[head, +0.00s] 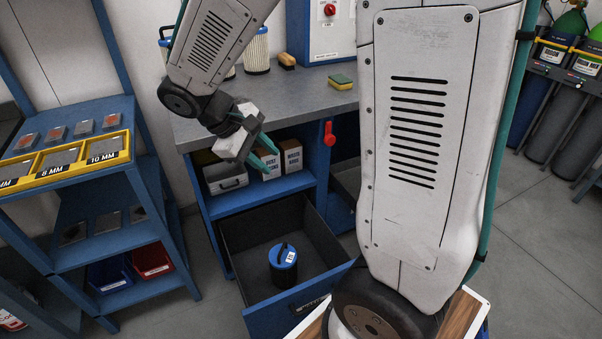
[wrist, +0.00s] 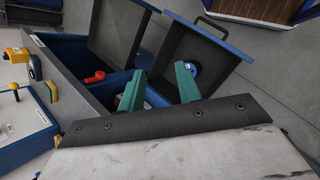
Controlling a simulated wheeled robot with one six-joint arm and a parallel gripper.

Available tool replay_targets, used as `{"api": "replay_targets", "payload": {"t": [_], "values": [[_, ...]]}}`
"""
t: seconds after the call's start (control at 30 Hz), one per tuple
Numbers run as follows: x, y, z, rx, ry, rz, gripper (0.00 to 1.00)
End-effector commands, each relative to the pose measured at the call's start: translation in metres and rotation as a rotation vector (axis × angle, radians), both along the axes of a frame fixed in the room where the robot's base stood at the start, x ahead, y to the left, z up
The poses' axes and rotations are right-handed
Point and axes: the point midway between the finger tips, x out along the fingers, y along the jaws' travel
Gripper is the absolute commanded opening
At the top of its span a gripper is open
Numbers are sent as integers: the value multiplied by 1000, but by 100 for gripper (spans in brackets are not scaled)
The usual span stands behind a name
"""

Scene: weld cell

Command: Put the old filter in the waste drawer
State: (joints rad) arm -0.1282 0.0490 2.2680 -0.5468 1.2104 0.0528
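A dark cylinder with a blue, handled top and a small white label (head: 283,265), which looks like the old filter, stands upright inside an open drawer (head: 325,285) with a blue front and dark inside. Part of its blue top shows in the wrist view (wrist: 194,68), behind a finger. The drawer (wrist: 243,48) is pulled well out there; its front label is partly hidden by my arm in the head view. My gripper (head: 262,160) is above and behind the drawer, clear of the cylinder. Its teal fingers (wrist: 160,90) are apart with nothing between them.
The grey workbench (head: 215,125) carries pale pleated filters with blue tops (head: 256,52), a brush and a yellow sponge (head: 341,81). Boxes and a grey case (head: 226,178) fill the shelf above the drawer. A red handle (head: 329,134) sticks out nearby. A blue rack (head: 95,180) stands left.

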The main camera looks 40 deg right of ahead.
Motion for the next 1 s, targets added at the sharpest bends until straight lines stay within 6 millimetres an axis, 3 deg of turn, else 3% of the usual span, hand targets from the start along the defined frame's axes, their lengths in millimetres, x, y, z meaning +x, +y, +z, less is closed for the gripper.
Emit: {"api": "replay_targets", "payload": {"t": [0.03,0.2,0.5,0.7,1.0], "values": [[-17,1,16,39,-45,-39,34],[-68,11,50,177,-167,-154,34],[-147,39,79,420,-368,-297,34],[-170,51,83,507,-436,-331,34],[-173,54,83,521,-445,-337,34]]}}
